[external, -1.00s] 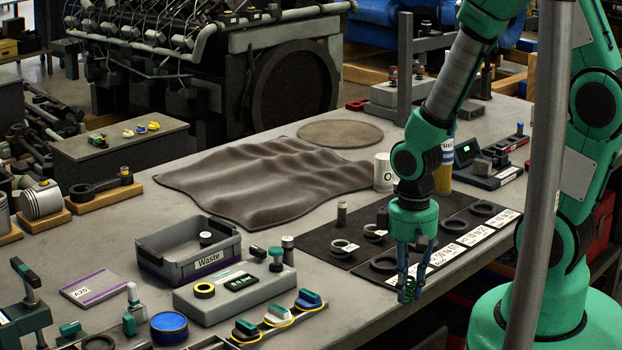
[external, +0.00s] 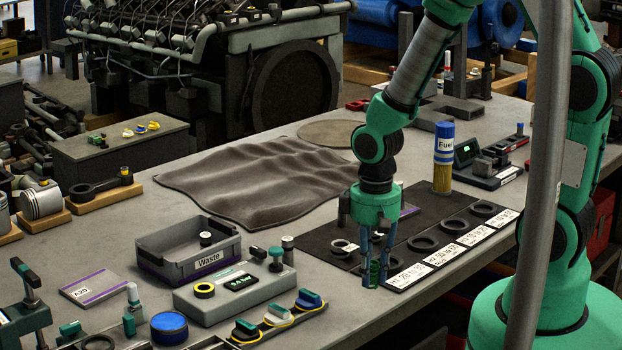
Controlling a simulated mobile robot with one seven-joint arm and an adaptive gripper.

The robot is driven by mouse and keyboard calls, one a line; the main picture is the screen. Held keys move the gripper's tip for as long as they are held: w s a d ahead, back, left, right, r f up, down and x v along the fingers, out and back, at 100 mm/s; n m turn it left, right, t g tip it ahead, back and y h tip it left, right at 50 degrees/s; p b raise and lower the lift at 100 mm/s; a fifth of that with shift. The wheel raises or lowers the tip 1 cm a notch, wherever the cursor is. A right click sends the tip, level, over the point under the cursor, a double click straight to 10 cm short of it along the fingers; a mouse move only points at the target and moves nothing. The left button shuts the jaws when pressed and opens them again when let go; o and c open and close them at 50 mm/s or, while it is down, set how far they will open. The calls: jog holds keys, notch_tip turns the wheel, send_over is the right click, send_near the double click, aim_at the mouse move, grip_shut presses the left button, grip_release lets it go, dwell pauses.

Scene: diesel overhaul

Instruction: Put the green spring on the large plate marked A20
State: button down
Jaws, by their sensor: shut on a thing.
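My gripper (external: 376,284) points down over the front edge of the bench, in front of the dark mat. It is shut on the green spring (external: 375,273), which stands upright between the fingers and is partly hidden by them. I cannot tell how far the spring is above the bench. The plate marked A20 (external: 88,285), grey with a purple stripe, lies flat at the front left, well to the left of my gripper. Its top looks bare.
Between gripper and plate stand a grey box with a display (external: 222,298), plugs with yellow loops (external: 278,316) and the Waste bin (external: 170,271). A blue round tin (external: 169,327) is near the plate. A rumpled brown cloth (external: 260,183) lies behind. Dark rings (external: 423,243) lie on the mat.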

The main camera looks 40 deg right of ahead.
jog(key=w+a+p, duration=0.2)
jog(key=w+a, duration=0.5)
jog(key=w, duration=0.2)
jog(key=w+a+r+n+p, duration=0.1)
jog(key=w+a+p, duration=0.1)
jog(key=w+a, duration=0.6)
jog(key=w+a+n+p, duration=0.1)
jog(key=w+a+p, duration=0.1)
jog(key=w+a, duration=0.5)
jog(key=shift+w+a+r, duration=0.15)
jog(key=shift+w, duration=0.9)
jog(key=shift+w+a+r, duration=0.1)
jog(key=shift+w, duration=0.9)
jog(key=w+a+f+p, duration=0.2)
jog(key=w+a, duration=0.3)
jog(key=a, duration=0.4)
jog(key=shift+n, duration=0.3)
jog(key=shift+w+f, duration=0.1)
jog(key=p, duration=0.1)
send_over(101, 290)
jog(key=shift+a+f, duration=0.1)
jog(key=shift+f, duration=0.65)
